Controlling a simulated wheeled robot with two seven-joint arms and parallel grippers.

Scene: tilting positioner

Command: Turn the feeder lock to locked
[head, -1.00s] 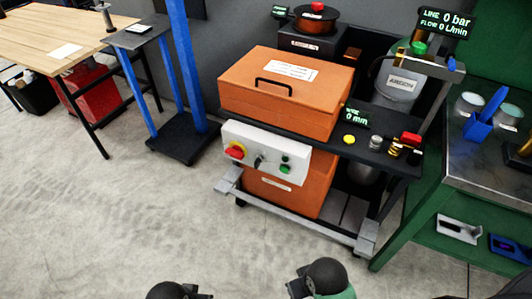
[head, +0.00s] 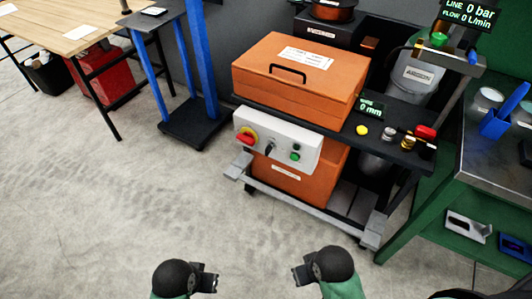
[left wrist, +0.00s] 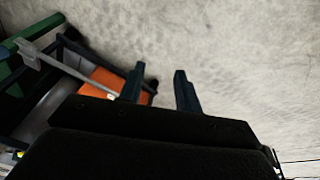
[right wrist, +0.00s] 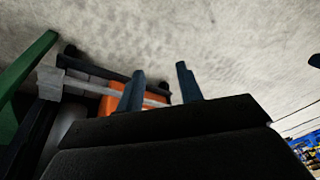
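A white control panel (head: 277,139) is on the front of the cart. It carries a red and yellow rotary switch (head: 245,137), a small dark selector or key switch (head: 269,149) and green buttons (head: 295,152). No label naming the feeder lock is legible, so I cannot tell which control it is or its setting. My left gripper (head: 212,278) and right gripper (head: 299,274) are low in the head view, well short of the cart. Both are open and empty: the fingers stand apart in the left wrist view (left wrist: 160,88) and right wrist view (right wrist: 160,88).
An orange lidded box (head: 298,83) sits on the cart's dark top (head: 390,150), beside coloured knobs and a display (head: 370,107). A green workbench (head: 505,150) stands at right. A blue-legged stand (head: 190,125) and wooden table (head: 60,30) are at left. The floor before the cart is clear.

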